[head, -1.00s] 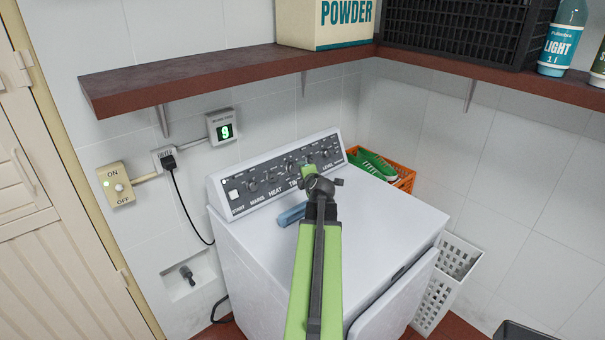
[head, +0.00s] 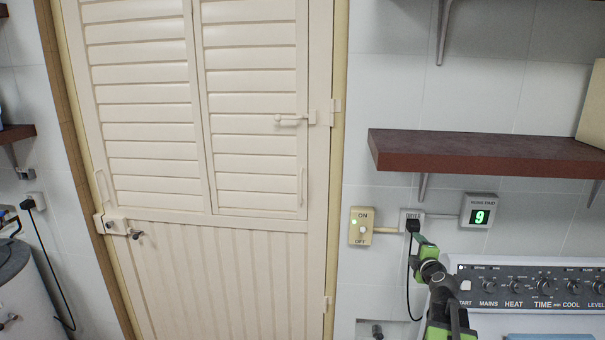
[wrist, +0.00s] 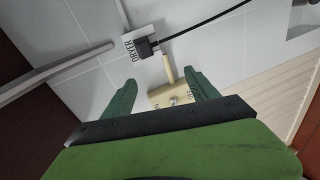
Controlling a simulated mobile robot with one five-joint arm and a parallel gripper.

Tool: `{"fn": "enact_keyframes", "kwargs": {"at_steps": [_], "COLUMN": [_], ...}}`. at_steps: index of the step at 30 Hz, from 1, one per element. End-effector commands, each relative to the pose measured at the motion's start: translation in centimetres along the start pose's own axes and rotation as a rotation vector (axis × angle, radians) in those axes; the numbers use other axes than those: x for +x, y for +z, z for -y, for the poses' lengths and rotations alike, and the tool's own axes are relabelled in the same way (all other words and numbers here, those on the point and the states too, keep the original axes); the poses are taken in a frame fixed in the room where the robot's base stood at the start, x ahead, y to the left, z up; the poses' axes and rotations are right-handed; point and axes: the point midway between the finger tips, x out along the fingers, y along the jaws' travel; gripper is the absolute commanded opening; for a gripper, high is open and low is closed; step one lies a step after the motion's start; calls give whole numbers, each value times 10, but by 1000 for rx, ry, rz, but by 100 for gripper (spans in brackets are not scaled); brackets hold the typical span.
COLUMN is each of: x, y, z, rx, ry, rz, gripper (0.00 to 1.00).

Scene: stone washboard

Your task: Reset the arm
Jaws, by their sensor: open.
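My arm (head: 440,292) reaches up from the bottom right of the head view, in front of the dryer's control panel. My gripper (head: 420,240) is at its upper end, in line with the plug (head: 412,225) and its socket plate. In the wrist view my gripper (wrist: 161,78) is open, its two green fingers apart with nothing between them. Beyond the fingers are the yellowish ON/OFF switch (wrist: 172,95) and the black plug (wrist: 146,47) in the socket labelled DRYER. Neither view shows the gripper touching the wall fittings.
A cream louvred door (head: 215,150) with bolts fills the left and middle. A dark red shelf (head: 480,152) juts out above the arm. The dryer panel (head: 530,284) stands at lower right. A black cord (head: 408,285) hangs from the plug. A display (head: 480,211) reads 9.

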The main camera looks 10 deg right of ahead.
Motion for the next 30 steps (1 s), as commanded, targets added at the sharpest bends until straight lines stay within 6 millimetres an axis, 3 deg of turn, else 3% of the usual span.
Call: {"fn": "enact_keyframes", "kwargs": {"at_steps": [1,3,5,7,8,11,14,15,19,21,24,27,30], "x": [6,9,7,1,-2,-18,-48,-64,-128,-163,-202,-222,-225], "y": [-47,-107,-150,-180,-190,-212,-231,-238,-257,-272,-287,-289,-288], "z": [-11,-28,-37,-30,-22,32,109,139,220,245,263,269,269], "rx": [62,201,358,544,621,852,1021,1063,1137,1130,1088,1026,1000], "ry": [53,142,201,219,208,92,-135,-241,-617,-805,-1004,-1094,-1107], "rz": [-38,-62,-47,20,59,237,451,533,765,838,897,927,923], "gripper": [68,68,68,68,68,68,68,68,68,68,68,68,68]}}
